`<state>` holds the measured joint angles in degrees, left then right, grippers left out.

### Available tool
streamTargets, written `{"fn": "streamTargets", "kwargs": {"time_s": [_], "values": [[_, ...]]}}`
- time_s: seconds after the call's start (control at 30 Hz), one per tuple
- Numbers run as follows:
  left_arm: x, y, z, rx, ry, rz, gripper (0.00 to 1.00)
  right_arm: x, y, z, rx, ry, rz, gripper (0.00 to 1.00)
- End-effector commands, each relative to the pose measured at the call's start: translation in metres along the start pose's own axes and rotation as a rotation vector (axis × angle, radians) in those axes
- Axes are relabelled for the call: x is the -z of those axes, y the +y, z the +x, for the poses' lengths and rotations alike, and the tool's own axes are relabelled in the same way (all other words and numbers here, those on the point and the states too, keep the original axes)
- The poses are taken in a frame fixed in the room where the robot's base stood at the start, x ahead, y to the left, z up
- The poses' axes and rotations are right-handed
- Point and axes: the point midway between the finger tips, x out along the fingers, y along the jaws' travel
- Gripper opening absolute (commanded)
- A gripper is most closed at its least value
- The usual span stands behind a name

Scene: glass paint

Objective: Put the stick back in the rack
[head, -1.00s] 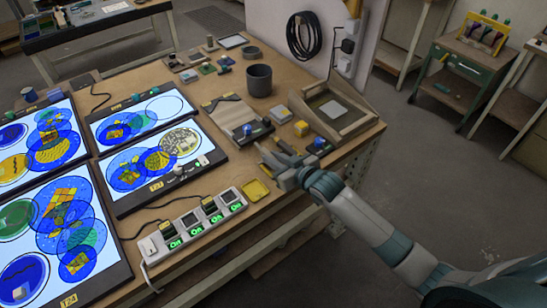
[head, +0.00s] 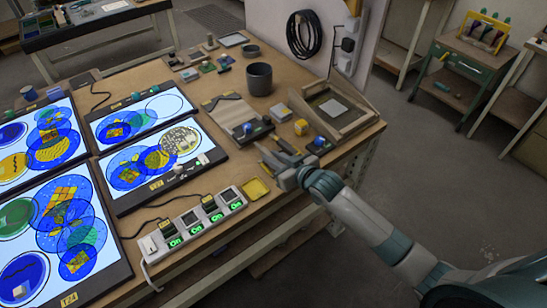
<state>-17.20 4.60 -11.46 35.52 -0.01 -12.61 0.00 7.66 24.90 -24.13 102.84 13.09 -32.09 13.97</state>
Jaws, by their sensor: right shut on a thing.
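My right gripper (head: 279,160) is at the right front edge of the wooden bench, low over its top, in the head view. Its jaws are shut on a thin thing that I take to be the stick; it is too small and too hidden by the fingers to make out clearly. A yellow rack (head: 489,32) with several dark upright pieces stands on the green cabinet at the far right, well away from the gripper. I cannot tell whether it is the stick's rack. My left gripper is out of view.
A wooden tray (head: 355,121) and small blocks lie just behind the gripper. A dark cup (head: 259,80) stands farther back. Lit panels (head: 160,180) fill the left side. Open floor lies to the right.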

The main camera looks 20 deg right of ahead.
Motion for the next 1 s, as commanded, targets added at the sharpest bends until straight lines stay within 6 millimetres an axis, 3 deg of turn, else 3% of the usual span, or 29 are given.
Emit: {"fn": "streamTargets", "kwargs": {"time_s": [0.2,0.23,0.3,0.73,1.0], "values": [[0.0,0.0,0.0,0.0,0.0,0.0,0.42,-0.002,0.0,0.001,0.0,0.001,0.0,0.0],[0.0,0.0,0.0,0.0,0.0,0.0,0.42,-0.001,0.0,0.001,0.0,0.001,0.0,0.24],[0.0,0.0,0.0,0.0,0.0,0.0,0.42,-0.001,0.0,0.001,0.0,0.0,0.0,0.39],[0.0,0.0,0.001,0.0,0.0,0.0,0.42,-0.002,0.0,-0.003,0.0,-0.001,0.0,0.39],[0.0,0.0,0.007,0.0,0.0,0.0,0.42,-0.004,-0.001,-0.026,0.001,0.0,0.0,0.39]]}}
